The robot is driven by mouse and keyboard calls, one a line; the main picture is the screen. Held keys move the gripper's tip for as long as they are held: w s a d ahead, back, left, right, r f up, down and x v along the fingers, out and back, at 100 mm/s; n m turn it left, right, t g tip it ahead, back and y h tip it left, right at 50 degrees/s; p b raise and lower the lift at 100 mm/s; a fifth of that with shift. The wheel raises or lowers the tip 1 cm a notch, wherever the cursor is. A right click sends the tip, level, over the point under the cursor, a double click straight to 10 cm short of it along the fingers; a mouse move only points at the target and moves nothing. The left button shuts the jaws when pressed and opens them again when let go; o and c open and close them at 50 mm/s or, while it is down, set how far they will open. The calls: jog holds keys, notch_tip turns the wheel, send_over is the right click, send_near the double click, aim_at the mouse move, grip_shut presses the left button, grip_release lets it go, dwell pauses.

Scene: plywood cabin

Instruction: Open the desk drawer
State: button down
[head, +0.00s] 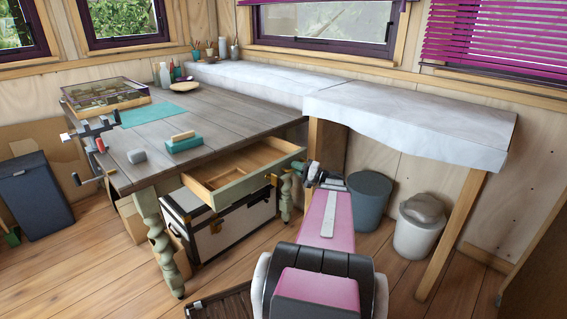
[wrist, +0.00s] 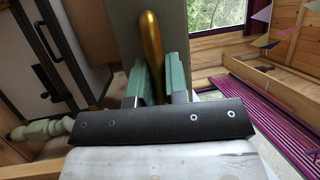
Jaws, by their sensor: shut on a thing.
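The desk drawer (head: 250,187) stands pulled out from under the wooden desk (head: 210,108). Its pale green front and bare wooden inside with dividers show in the head view. My gripper (head: 300,168) is at the right part of the drawer front. In the wrist view my gripper (wrist: 158,82) has its two green fingers on either side of a gold handle (wrist: 151,38), shut on it. The handle lies against the grey-green drawer front (wrist: 127,28). In the head view the handle is hidden by the gripper.
A white trunk (head: 235,232) stands below the drawer. A turned desk leg (head: 160,245) is at the front left. A grey bin (head: 368,203) and a white bin (head: 418,228) stand right of my arm. A vise (head: 90,140) is on the desk's left edge.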

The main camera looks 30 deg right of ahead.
jog(key=shift+s+d, duration=0.35)
jog(key=shift+s, duration=0.55)
jog(key=shift+s+d, duration=0.35)
jog(key=shift+s, duration=0.55)
jog(key=c, duration=1.4)
grip_release()
jog(key=v, duration=1)
jog(key=shift+s+d+f, duration=0.1)
jog(key=shift+s+d, duration=0.15)
jog(key=shift+s, duration=0.05)
